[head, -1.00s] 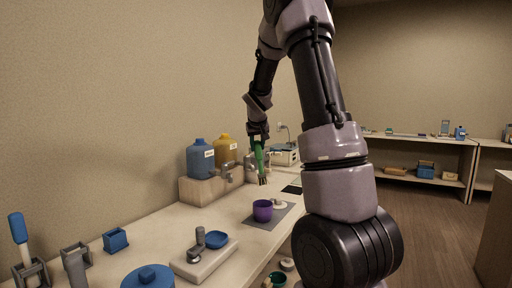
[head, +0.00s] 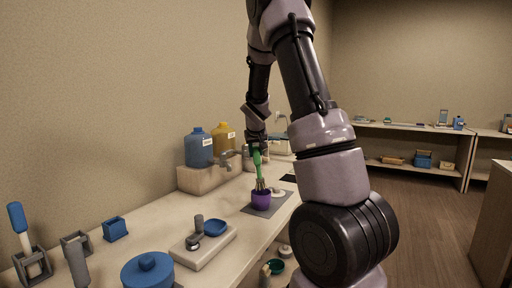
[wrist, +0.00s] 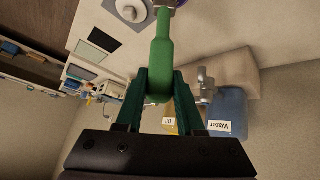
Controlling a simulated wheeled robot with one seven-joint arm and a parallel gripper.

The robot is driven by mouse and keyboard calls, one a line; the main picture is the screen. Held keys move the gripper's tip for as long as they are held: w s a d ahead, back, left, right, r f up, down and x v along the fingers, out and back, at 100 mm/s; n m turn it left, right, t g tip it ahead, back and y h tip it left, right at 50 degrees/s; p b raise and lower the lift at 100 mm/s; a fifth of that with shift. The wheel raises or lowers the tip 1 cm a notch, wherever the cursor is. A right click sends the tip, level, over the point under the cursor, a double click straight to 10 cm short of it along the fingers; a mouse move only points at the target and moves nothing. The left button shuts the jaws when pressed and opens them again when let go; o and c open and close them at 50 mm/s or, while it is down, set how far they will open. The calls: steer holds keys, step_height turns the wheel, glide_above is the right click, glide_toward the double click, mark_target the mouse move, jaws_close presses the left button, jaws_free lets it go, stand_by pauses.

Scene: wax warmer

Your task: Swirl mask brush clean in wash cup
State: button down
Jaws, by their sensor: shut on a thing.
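A mask brush with a green handle (head: 257,163) points bristles down over the purple wash cup (head: 261,202). Its bristles (head: 261,184) are at the cup's mouth; I cannot tell how far inside they reach. My gripper (head: 257,143) is shut on the handle's upper part, above the cup. In the wrist view the green handle (wrist: 161,50) runs up from between my fingers (wrist: 160,88), and only a sliver of the purple cup (wrist: 180,3) shows at the top edge. The cup stands upright on a grey mat (head: 276,205).
Blue (head: 198,149) and yellow (head: 223,139) dispenser bottles stand on a ledge behind the cup, with taps in front. A blue dish (head: 215,229) on a pale base and a blue lidded pot (head: 148,271) stand nearer.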

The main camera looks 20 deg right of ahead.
mark_target(256, 166)
steer(key=shift+f, duration=3.4)
